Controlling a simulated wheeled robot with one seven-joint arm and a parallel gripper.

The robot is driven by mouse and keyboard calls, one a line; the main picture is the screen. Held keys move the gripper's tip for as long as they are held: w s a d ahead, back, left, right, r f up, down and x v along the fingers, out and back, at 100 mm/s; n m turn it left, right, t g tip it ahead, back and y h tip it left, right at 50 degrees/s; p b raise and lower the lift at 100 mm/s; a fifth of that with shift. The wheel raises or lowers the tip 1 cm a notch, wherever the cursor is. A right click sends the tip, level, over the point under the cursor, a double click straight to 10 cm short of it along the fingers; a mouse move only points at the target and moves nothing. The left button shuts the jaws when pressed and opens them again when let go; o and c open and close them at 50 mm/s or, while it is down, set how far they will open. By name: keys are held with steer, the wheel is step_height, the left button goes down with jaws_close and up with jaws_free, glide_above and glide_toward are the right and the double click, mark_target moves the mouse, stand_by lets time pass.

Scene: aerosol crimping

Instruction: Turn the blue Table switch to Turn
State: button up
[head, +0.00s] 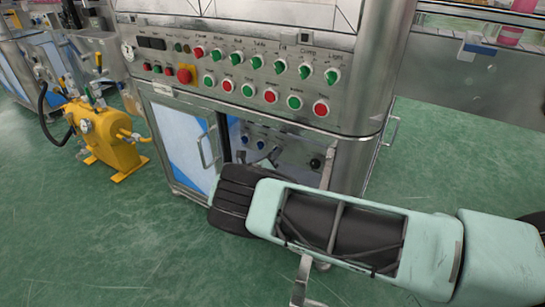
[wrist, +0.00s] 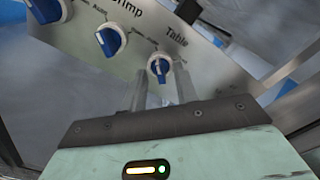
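The blue Table switch (wrist: 160,67) is a blue and white knob under the "Table" label, on a tilted panel (wrist: 205,60) in the wrist view. My gripper (wrist: 161,86) has its two grey fingers apart, with the knob between or just beyond their tips; whether they touch it I cannot tell. Nothing shows held between them. In the head view, small blue knobs (head: 262,144) show inside the open cabinet below the control panel, but I cannot tell which is Table. My arm hides part of that opening.
Another blue knob (wrist: 111,39) sits under the "Crimp" label, left of Table. The steel control panel (head: 250,72) with green and red buttons stands above the opening. The blue-white cabinet door (head: 183,140) stands at its left. A yellow machine (head: 108,140) is farther left; green floor lies in front.

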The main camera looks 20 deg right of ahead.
steer(key=shift+w, duration=0.1)
jaws_close()
